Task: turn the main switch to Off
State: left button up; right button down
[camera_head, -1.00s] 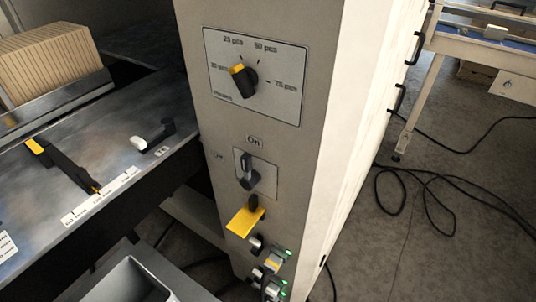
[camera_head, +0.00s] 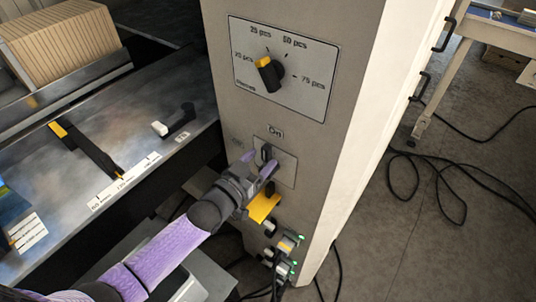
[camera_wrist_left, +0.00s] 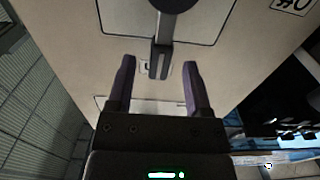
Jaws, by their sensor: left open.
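The main switch (camera_head: 266,152) is a dark rotary handle on a light plate on the cabinet front, and it points up at the On label (camera_head: 276,133). The Off label left of it is faint in the head view. In the wrist view, which is upside down, the switch handle (camera_wrist_left: 161,55) points down over a small label, and the Off label (camera_wrist_left: 291,5) is at the upper right. My left gripper (camera_head: 259,166) is open at the switch. In the wrist view its fingers (camera_wrist_left: 158,68) stand on either side of the handle's end, with gaps visible. My right gripper is not in view.
A pieces dial (camera_head: 270,76) sits above the switch. A yellow piece (camera_head: 263,207) and several buttons with green lights (camera_head: 288,244) are below it. A metal table (camera_head: 75,215) with levers is on the left. Cables (camera_head: 440,185) lie on the floor at right.

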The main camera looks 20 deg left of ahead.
pick_arm(q)
jog(key=shift+x, duration=1.25)
grip_shut()
dwell(0.4)
